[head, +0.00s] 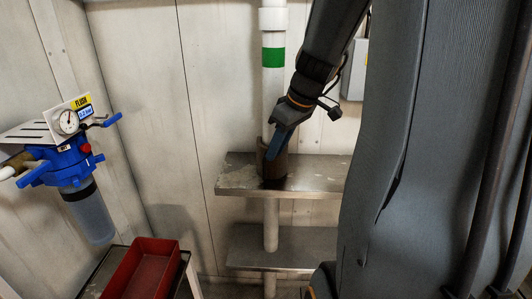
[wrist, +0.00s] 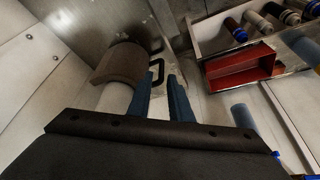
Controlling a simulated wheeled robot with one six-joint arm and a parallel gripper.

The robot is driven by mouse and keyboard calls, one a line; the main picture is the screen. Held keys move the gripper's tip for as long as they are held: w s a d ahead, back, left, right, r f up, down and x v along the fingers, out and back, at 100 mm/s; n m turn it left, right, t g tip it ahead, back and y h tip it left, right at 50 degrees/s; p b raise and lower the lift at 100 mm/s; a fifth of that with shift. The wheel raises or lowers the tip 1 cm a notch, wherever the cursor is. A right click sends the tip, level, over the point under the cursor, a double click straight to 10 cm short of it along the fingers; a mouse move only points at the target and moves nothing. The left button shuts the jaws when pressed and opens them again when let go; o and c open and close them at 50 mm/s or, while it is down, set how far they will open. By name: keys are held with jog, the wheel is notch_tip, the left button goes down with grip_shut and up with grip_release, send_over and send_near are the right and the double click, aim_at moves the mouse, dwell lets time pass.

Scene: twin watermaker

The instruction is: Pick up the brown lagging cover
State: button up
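The brown lagging cover (head: 264,160) is a curved half-shell against the white vertical pipe (head: 273,100), standing at the upper metal shelf. In the wrist view the cover (wrist: 123,63) sits left of my fingers, with the pipe (wrist: 115,98) running out of it. A thin black loop handle (wrist: 161,73) shows just beyond the fingertips; I cannot tell whether it is fixed to the cover.
The upper metal shelf (head: 315,183) and a lower shelf (head: 290,248) surround the pipe. A blue filter unit (head: 68,165) with a gauge is on the left wall. A red bin (head: 145,268) stands on a bench at lower left. Several bottles (wrist: 262,22) lie in a tray.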

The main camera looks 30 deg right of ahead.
jog(key=shift+p+x, duration=0.6)
jog(key=shift+x, duration=3.2)
jog(key=shift+a, duration=0.15)
grip_shut()
